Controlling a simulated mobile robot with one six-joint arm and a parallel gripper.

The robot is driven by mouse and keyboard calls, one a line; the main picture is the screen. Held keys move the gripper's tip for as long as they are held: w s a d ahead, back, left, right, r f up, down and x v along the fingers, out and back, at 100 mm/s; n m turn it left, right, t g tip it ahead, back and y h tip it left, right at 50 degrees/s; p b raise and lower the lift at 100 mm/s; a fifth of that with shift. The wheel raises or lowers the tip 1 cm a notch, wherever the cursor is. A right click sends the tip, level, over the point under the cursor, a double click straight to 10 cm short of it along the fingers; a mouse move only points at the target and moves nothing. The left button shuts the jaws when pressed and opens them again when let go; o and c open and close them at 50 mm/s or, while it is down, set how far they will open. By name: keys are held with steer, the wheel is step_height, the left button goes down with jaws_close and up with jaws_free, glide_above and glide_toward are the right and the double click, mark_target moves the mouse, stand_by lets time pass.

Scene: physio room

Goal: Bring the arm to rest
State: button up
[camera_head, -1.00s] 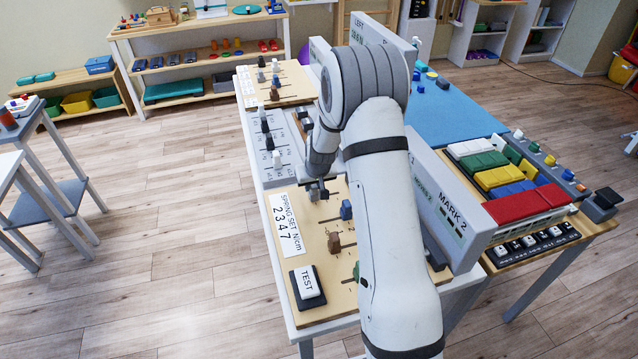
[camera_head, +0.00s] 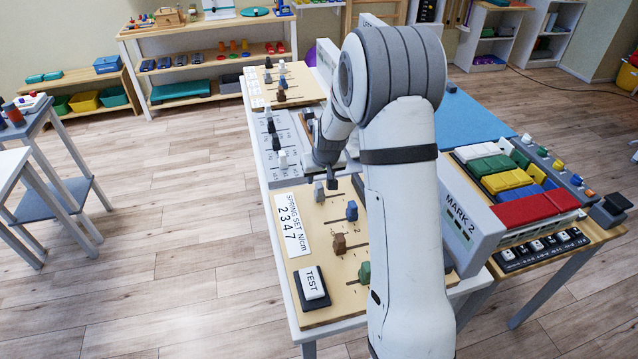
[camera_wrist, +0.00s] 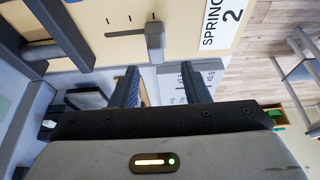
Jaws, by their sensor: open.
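My gripper (camera_head: 333,184) is above the wooden spring board, with its arm reaching in from the front right. In the wrist view its two dark fingers (camera_wrist: 160,85) are spread apart with nothing between them. A grey knob (camera_head: 319,193) stands on the board just beside the fingertips in the head view. It also shows beyond the fingers in the wrist view (camera_wrist: 154,40), apart from them. The spring board (camera_head: 328,290) carries a blue knob (camera_head: 352,210), a brown knob (camera_head: 339,243) and a green knob (camera_head: 364,272). My arm hides part of the table behind it.
A TEST button (camera_head: 312,283) sits at the board's near corner. The MARK 2 panel (camera_head: 462,222) stands upright close to the right of my arm. Coloured blocks (camera_head: 525,208) lie beyond it. A grey board with black and white knobs (camera_head: 280,150) lies farther back. The floor at left is open.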

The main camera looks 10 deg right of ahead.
steer(key=shift+v, duration=0.85)
steer(key=s+a+r, duration=0.2)
steer(key=s+r, duration=1.1)
steer(key=s, duration=0.3)
steer(key=s+r+g, duration=0.1)
steer(key=s+r, duration=0.1)
steer(key=s, duration=1.5)
steer(key=shift+s+r, duration=0.25)
steer(key=shift+r, duration=0.1)
steer(key=shift+d, duration=0.1)
steer(key=shift+c, duration=0.5)
